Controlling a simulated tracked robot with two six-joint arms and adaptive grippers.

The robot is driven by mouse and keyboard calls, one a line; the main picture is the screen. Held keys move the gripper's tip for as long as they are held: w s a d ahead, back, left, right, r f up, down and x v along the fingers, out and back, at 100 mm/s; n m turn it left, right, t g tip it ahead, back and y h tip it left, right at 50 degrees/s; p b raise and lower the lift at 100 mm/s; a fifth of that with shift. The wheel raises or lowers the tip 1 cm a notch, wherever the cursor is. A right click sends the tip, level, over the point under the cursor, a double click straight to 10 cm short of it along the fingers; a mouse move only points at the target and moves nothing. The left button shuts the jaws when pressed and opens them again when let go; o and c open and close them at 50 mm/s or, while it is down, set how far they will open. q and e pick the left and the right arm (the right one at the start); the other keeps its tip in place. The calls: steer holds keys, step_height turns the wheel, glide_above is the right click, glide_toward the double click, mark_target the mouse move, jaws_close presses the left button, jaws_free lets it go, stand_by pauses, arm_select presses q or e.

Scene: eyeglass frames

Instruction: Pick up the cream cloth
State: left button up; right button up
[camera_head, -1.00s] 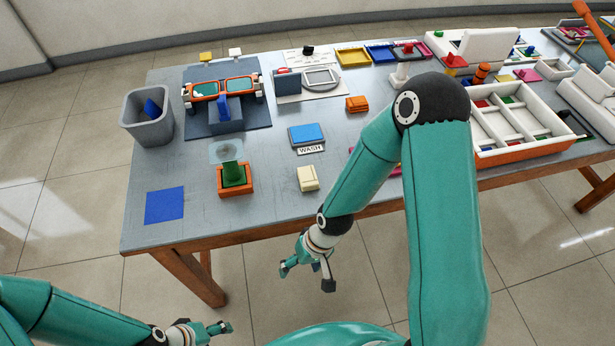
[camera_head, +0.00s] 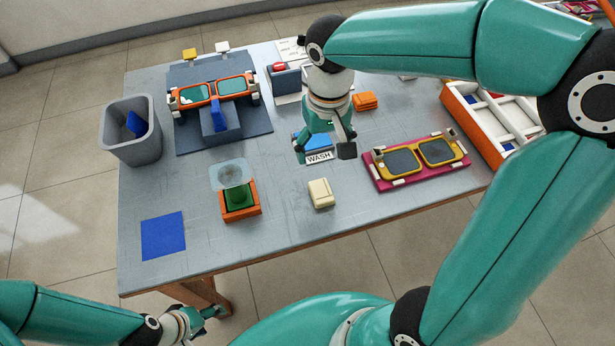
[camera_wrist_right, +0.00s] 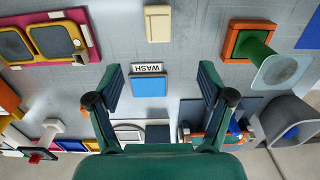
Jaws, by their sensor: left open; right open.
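The cream cloth (camera_head: 321,193) is a small folded block lying on the grey table near its front edge. It also shows at the top of the right wrist view (camera_wrist_right: 158,23). My right gripper (camera_head: 325,150) is open and empty above the blue pad with the WASH label, behind the cloth and apart from it. In the right wrist view its spread fingers (camera_wrist_right: 161,78) have the blue pad (camera_wrist_right: 149,85) between them and the cloth beyond. My left gripper (camera_head: 209,315) is open and empty, low in front of the table.
Left of the cloth stands an orange box with a green block (camera_head: 239,201). Right of it are yellow glasses on a magenta tray (camera_head: 412,183). A blue square (camera_head: 163,236), a grey bin (camera_head: 134,141) and orange folded cloths (camera_head: 367,101) lie farther off. Table around the cloth is clear.

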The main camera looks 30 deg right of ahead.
glide_above(322, 189)
step_height(322, 189, down, 11)
steer(key=shift+r+b, duration=0.2)
steer(key=shift+b, duration=0.25)
steer(key=shift+f, duration=2.7)
steer(key=c, duration=1.1)
step_height(322, 189, up, 20)
steer(key=shift+r+p, duration=0.1)
steer(key=shift+p, duration=0.75)
